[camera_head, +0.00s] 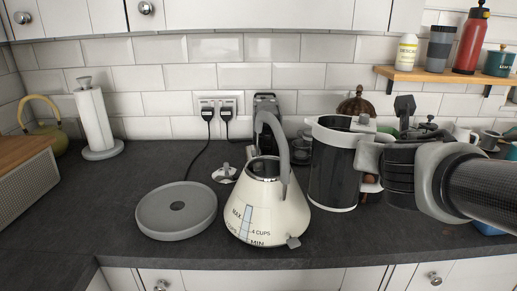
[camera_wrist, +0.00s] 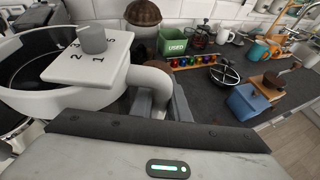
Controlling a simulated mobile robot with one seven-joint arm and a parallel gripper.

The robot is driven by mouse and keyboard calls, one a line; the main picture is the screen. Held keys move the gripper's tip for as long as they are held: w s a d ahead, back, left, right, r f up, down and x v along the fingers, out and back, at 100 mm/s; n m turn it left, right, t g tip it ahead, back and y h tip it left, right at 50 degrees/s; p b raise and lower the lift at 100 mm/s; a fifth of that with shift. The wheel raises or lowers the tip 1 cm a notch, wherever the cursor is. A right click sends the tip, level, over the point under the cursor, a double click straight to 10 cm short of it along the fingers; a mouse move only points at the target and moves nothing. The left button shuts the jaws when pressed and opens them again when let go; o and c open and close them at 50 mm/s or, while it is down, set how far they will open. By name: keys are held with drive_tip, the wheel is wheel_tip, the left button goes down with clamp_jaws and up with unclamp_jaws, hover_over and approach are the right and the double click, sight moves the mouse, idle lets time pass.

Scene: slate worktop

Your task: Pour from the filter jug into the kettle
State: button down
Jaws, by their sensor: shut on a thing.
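The cream kettle (camera_head: 262,215) stands upright at the front middle of the worktop, its top open and its grey handle arching above. The filter jug (camera_head: 331,180), dark-walled with a white rim, is upright just right of the kettle, apart from it. Whether its base touches the worktop is hard to tell. My gripper (camera_head: 368,158) is at the jug's right side, shut on its white handle. In the wrist view the handle (camera_wrist: 155,82) runs down between my fingers, and the jug's numbered dial lid (camera_wrist: 90,62) is on top.
A round grey base (camera_head: 150,212) lies left of the kettle. A small grey lid (camera_head: 224,174) lies behind it, near the plugged socket (camera_head: 218,105). A paper-towel holder (camera_head: 94,120) stands back left. A wooden shelf (camera_head: 440,77) with bottles hangs at upper right. Clutter fills the right side.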

drive_tip(key=shift+a+r+n+y+b, duration=0.2)
drive_tip(key=shift+r+n+y+b, duration=0.1)
drive_tip(key=shift+y, duration=0.1)
drive_tip(key=shift+s, duration=0.1)
